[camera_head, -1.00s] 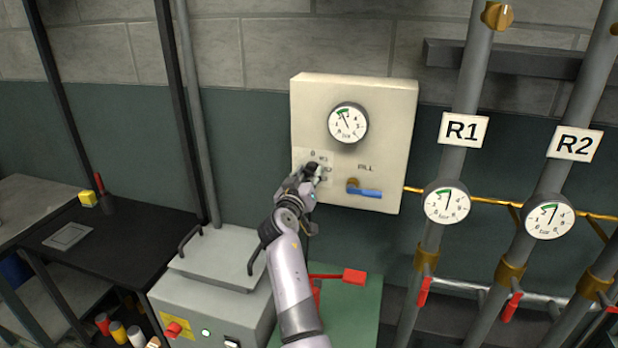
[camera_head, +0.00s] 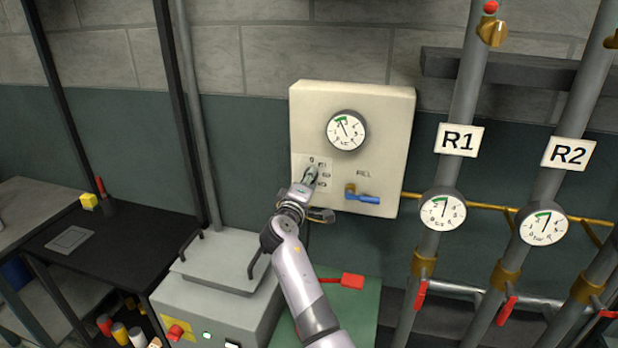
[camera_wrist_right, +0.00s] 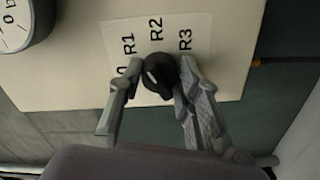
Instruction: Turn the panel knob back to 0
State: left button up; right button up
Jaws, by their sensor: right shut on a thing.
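The beige panel (camera_head: 392,115) hangs on the wall with a round gauge (camera_head: 346,130) at its top. The panel knob (camera_wrist_right: 159,74) is black with a white mark, on a plate (camera_wrist_right: 203,72) lettered 0, R1, R2 and R3. My right gripper (camera_head: 310,176) reaches the knob, and the wrist view shows a finger on each side of it, shut on it. In that view the white mark lies on the knob's left side; I cannot tell surely which label it points at. In the head view the gripper mostly hides the knob. My left gripper is not in view.
A blue-handled valve (camera_head: 362,196) sits on the panel right of the knob. Pipes labelled R1 (camera_head: 457,139) and R2 (camera_head: 567,152), with gauges, stand further right. A grey machine (camera_head: 226,262) with handles stands below left, and a black table (camera_head: 85,235) is left of it.

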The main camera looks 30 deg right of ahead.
jog(key=n+p, duration=0.1)
jog(key=n, duration=0.1)
jog(key=n+p, duration=0.1)
jog(key=n, duration=0.1)
jog(key=n+p, duration=0.1)
jog(key=n, duration=0.1)
jog(key=shift+r+n+p, duration=0.3)
jog(key=shift+p, duration=0.1)
jog(key=n+p, duration=0.2)
jog(key=n, duration=0.2)
jog(key=shift+p, duration=0.35)
jog(key=shift+a+f+n+p, duration=0.1)
jog(key=shift+f+n+p, duration=0.1)
jog(key=shift+n+p, duration=0.55)
jog(key=shift+f+n, duration=0.1)
jog(key=shift+n, duration=0.25)
jog(key=o, duration=1.2)
jog(key=shift+c, duration=0.2)
jog(key=v, duration=1.2)
